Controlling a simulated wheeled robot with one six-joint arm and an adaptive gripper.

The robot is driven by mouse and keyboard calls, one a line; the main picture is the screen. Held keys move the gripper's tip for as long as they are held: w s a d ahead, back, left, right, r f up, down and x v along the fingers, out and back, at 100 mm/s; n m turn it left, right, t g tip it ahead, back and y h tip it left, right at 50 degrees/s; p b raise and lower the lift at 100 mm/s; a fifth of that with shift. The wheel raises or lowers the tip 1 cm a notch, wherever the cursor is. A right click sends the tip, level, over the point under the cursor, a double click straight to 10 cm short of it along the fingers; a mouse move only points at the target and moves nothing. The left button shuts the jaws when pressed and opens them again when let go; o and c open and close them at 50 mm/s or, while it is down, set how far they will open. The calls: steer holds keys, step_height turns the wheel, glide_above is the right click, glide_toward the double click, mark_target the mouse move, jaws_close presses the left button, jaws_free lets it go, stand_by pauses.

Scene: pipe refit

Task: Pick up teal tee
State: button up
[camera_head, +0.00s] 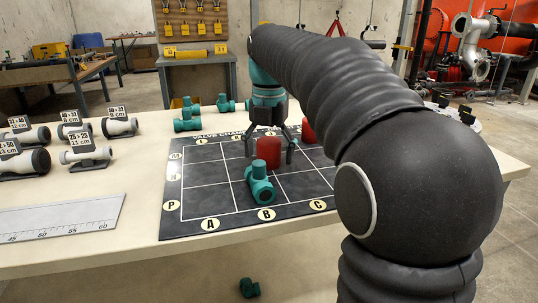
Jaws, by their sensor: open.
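A teal tee (260,184) lies on the dark gridded mat (212,218), in the front part near the A and B labels. More teal fittings (187,121) stand at the back left of the mat on the table, with another (226,103) beside them. My gripper (269,155) points down over the mat, behind the front tee in the picture. Its fingers are spread and show on either side of a red cylinder (268,152). I cannot tell whether the cylinder is between the fingers or in front of them. My arm hides the mat's right side.
A second red piece (308,130) stands behind, right of my gripper. Grey pipe pieces (85,154) with size tags line the table's left. A ruler plate (60,215) lies at front left. A teal fitting (249,288) is below the table edge, apparently on the floor.

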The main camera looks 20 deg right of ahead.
jaws_close()
stand_by(0.3)
